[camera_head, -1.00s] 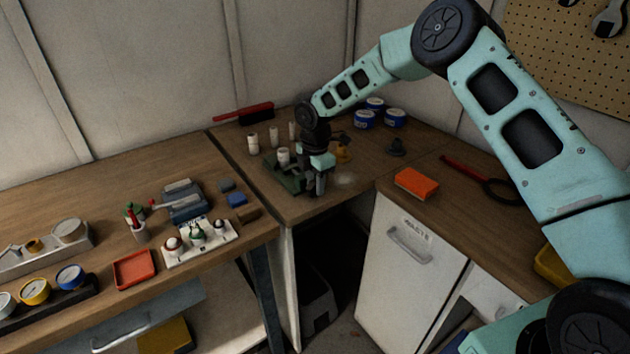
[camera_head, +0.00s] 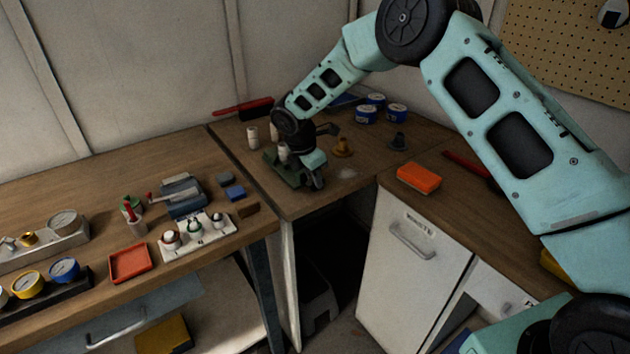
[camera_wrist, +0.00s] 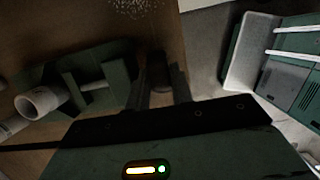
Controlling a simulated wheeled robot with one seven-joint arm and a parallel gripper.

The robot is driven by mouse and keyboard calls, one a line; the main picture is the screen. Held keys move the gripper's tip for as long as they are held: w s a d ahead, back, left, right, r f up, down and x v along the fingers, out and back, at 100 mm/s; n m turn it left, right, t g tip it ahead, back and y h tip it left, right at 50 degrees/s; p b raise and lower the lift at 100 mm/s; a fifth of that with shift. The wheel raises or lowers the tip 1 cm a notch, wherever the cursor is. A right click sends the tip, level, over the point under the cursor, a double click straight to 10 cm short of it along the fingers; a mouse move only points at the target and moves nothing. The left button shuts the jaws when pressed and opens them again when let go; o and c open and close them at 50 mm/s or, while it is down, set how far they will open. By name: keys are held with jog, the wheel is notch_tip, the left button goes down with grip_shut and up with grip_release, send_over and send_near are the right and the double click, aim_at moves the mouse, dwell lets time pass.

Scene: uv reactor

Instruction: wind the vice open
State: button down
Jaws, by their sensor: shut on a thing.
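The green vice (camera_head: 284,170) sits on the corner bench near its front edge. It also shows in the wrist view (camera_wrist: 108,88), with a pale hollow tube (camera_wrist: 40,102) beside its upright jaw plates. In the head view my gripper (camera_head: 317,181) is low at the vice's right, front end. In the wrist view my gripper (camera_wrist: 163,84) has its dark fingers on either side of a small dark part at the vice's end, likely its handle. It is shut on that part, whose shape is mostly hidden by the fingers.
Pale cylinders (camera_head: 253,138), a brass piece (camera_head: 342,147), a dark fitting (camera_head: 398,143) and blue tins (camera_head: 366,115) stand around the vice. An orange block (camera_head: 418,178) lies on the right bench. The left bench holds a red tray (camera_head: 130,263) and gauges. Beyond the front edge is an open gap.

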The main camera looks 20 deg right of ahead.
jog(key=h, duration=0.1)
jog(key=h+b, duration=0.1)
jog(key=a+t+h+b, duration=0.1)
jog(key=h, duration=0.1)
jog(key=shift+s+f, duration=0.1)
jog(key=shift+f, duration=0.2)
jog(key=shift+a+t+h+b, duration=0.1)
jog(key=shift+t+h+b, duration=0.4)
jog(key=shift+h+b, duration=0.4)
jog(key=shift+h, duration=0.3)
jog(key=c, duration=1.5)
grip_release()
